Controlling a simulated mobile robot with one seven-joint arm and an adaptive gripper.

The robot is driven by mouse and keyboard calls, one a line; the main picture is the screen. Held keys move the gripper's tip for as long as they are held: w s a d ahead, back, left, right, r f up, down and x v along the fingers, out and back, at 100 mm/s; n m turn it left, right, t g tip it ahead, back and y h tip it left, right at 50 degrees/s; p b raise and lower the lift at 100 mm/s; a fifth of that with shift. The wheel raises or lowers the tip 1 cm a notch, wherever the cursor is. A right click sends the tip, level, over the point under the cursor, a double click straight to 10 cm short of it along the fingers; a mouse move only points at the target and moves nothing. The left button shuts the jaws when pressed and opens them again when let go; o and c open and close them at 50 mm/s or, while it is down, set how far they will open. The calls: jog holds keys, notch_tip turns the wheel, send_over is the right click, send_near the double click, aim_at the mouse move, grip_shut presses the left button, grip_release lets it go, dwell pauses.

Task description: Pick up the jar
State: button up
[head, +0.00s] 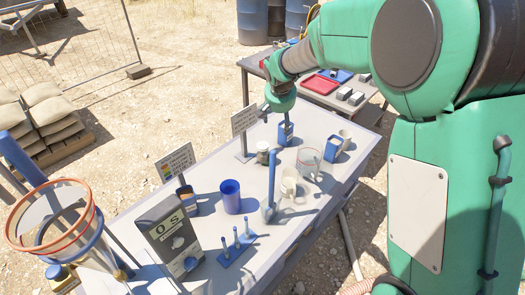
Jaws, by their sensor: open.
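A small jar (262,153) with a dark top and a pale body stands upright on the grey table (215,262), near its far end. My gripper (265,113) is open and empty. It hangs at the end of my green arm, above the far end of the table and higher in the picture than the jar. It is apart from the jar. The fingers are small in this view and partly hidden by my wrist.
Near the jar stand a blue item with an upright handle (285,132), a clear beaker (309,163), a blue-framed container (334,148), a cream mug (289,182) and a sign (244,120). A blue cup (230,196) and grey instrument box (170,236) stand closer. A second table holds trays (320,84).

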send_near(263, 145)
jog(key=v, duration=0.3)
jog(key=shift+a+r, duration=0.25)
jog(key=shift+f, duration=0.15)
jog(key=shift+x, duration=4.15)
jog(key=shift+f, duration=0.15)
jog(key=shift+b+x, duration=0.3)
jog(key=shift+x, duration=2.2)
jog(key=shift+s+d, duration=0.1)
jog(key=shift+d, duration=0.05)
grip_shut()
